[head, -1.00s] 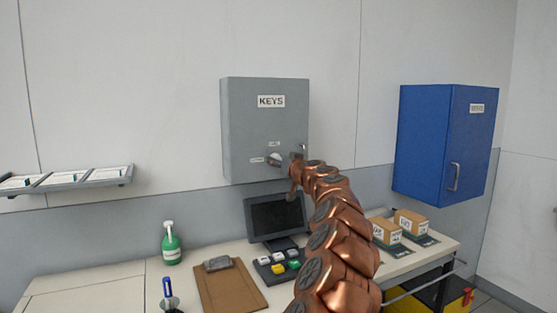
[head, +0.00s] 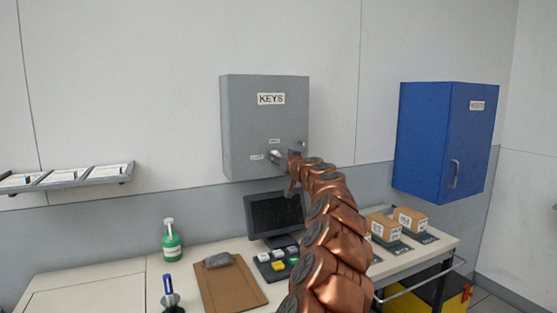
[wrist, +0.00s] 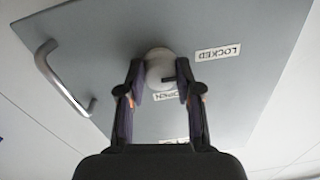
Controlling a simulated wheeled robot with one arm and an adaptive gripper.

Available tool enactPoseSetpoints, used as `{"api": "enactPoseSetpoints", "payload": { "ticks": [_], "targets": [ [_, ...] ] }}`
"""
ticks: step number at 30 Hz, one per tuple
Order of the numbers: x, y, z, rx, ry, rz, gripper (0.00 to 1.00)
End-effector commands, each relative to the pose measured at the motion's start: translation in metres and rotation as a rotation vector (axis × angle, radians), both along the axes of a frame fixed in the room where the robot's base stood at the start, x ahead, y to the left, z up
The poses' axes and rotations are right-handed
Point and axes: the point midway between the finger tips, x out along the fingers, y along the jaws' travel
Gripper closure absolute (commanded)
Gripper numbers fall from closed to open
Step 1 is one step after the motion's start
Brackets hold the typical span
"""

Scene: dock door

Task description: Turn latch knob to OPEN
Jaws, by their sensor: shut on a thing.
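The grey cabinet marked KEYS (head: 240,120) hangs on the wall. The pale round latch knob (head: 274,155) is low on its front, with one small label above it and one to its left. In the wrist view the knob (wrist: 160,66) sits between my fingertips. There the LOCKED label (wrist: 218,52) is to its right and the OPEN label (wrist: 173,95) below it, both upside down. My gripper (wrist: 159,75) is shut on the knob; in the head view my wrist hides its right side. I cannot clearly tell which way the knob points.
A bar handle (wrist: 65,80) stands out from the cabinet door beside the knob. A monitor (head: 274,215) is on the bench below, with a button pad (head: 278,262), a clipboard (head: 230,285) and a green bottle (head: 171,242). A blue cabinet (head: 425,140) hangs to the right.

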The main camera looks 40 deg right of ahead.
Motion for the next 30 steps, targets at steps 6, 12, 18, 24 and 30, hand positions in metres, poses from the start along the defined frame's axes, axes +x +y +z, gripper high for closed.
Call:
{"api": "enactPoseSetpoints", "payload": {
  "ticks": [6, 12, 18, 24, 30],
  "targets": [
    [0.0006, 0.0008, 0.0007, 0.000, -0.001, 0.001, 1.00],
    [0.0008, 0.0011, 0.0004, 0.018, -0.008, 0.001, 1.00],
    [0.0014, 0.0021, -0.0006, 0.098, -0.035, 0.003, 1.00],
    [0.0022, 0.0032, -0.0012, 0.245, -0.084, 0.004, 1.00],
    [0.0019, 0.0032, 0.0004, 0.424, -0.148, 0.004, 1.00]
  ]
}}
